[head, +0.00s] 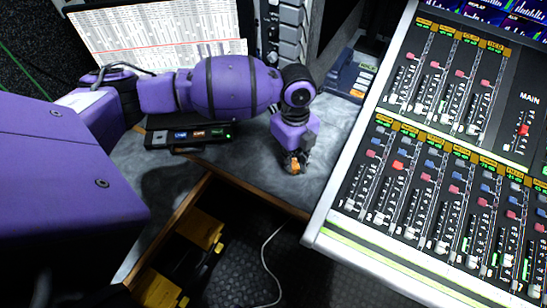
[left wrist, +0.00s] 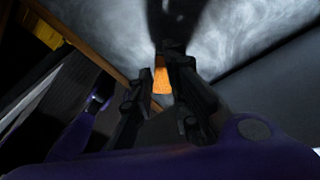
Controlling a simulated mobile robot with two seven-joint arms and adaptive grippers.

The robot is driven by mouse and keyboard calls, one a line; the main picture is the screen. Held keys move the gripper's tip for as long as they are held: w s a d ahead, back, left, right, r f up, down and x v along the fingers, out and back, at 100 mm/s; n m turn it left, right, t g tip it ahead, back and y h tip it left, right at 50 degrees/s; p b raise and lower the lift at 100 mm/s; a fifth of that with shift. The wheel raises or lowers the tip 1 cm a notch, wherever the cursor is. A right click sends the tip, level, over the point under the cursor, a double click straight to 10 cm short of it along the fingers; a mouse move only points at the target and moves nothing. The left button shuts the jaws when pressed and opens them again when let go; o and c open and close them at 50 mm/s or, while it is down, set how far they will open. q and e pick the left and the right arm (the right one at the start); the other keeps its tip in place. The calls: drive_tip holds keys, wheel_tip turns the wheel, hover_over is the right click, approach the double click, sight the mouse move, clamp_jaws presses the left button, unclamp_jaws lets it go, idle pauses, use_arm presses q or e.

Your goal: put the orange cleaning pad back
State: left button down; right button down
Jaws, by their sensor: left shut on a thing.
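The orange cleaning pad (head: 293,168) is held between the fingers of my left gripper (head: 293,161), over the grey desk surface (head: 258,185) near its front wooden edge. In the left wrist view the pad (left wrist: 161,78) shows between the dark fingertips of the left gripper (left wrist: 163,60). The fingers cover part of the pad. I cannot tell whether the pad touches the desk. My right gripper is not in view.
A mixing console (head: 420,150) with many faders stands at the right. A screen (head: 160,35) stands at the back. Below the desk edge is an open space with yellow items (head: 200,229) and a cable (head: 267,262).

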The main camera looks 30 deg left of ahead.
sight(293, 168)
use_arm(q)
drive_tip(key=shift+w+f, duration=0.1)
drive_tip(key=shift+f, duration=1.8)
drive_tip(key=shift+f, duration=0.15)
drive_tip(key=c, duration=1.7)
unclamp_jaws()
drive_tip(key=r, duration=0.8)
drive_tip(key=w+a+r, duration=0.1)
drive_tip(key=r, duration=0.3)
drive_tip(key=shift+r+p, duration=0.15)
drive_tip(key=shift+p, duration=0.15)
